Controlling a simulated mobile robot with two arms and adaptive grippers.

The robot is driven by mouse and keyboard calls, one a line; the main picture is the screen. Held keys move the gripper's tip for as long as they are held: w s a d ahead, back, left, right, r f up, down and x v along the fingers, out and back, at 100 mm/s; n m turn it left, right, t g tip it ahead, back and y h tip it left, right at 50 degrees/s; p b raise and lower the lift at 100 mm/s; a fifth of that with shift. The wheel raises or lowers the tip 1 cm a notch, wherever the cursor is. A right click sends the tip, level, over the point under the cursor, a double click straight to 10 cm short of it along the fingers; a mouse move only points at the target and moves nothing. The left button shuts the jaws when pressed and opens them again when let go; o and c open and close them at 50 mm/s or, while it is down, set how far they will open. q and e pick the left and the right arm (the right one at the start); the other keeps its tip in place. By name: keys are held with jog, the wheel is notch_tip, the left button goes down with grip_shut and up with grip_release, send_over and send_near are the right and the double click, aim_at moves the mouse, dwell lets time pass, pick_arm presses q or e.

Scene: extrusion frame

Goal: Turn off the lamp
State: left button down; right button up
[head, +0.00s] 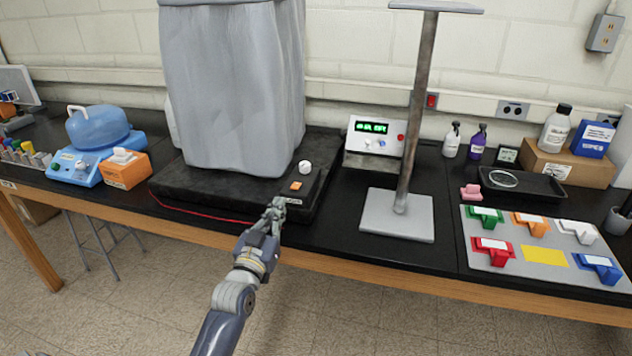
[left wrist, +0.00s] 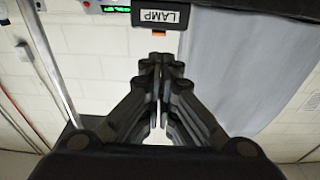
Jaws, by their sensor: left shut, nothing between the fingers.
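The lamp's black base (head: 230,200) sits on the bench under a grey draped cover (head: 232,90). An orange switch (head: 296,186) and a white knob (head: 305,167) are on the base's right part. In the left wrist view a LAMP label (left wrist: 160,17) is on the base's front, and a bit of the orange switch (left wrist: 158,33) shows beyond it. My left gripper (head: 275,208) is shut and empty, at the base's front edge just short of the orange switch. It also shows in the left wrist view (left wrist: 160,75). My right gripper is not in view.
A metal post on a grey plate (head: 398,232) stands to the right, before a white box with a green display (head: 374,137). A board with coloured handles (head: 541,250) lies far right. A blue jug (head: 98,126) and orange box (head: 125,170) stand left.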

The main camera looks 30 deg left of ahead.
pick_arm(q)
jog(key=r, duration=0.3)
jog(key=shift+d+r+t, duration=0.2)
jog(key=shift+r+t, duration=0.1)
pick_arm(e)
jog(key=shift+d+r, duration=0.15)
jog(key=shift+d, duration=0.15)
pick_arm(q)
notch_tip(320, 180, up, 2)
jog(key=p, duration=0.3)
send_over(296, 186)
jog(key=s, duration=0.3)
jog(key=f, duration=0.2)
jog(key=shift+w+d+f, duration=0.2)
jog(key=shift+w+f, duration=0.05)
jog(key=shift+f, duration=0.05)
jog(key=shift+s+f, duration=0.15)
jog(key=shift+f, duration=0.55)
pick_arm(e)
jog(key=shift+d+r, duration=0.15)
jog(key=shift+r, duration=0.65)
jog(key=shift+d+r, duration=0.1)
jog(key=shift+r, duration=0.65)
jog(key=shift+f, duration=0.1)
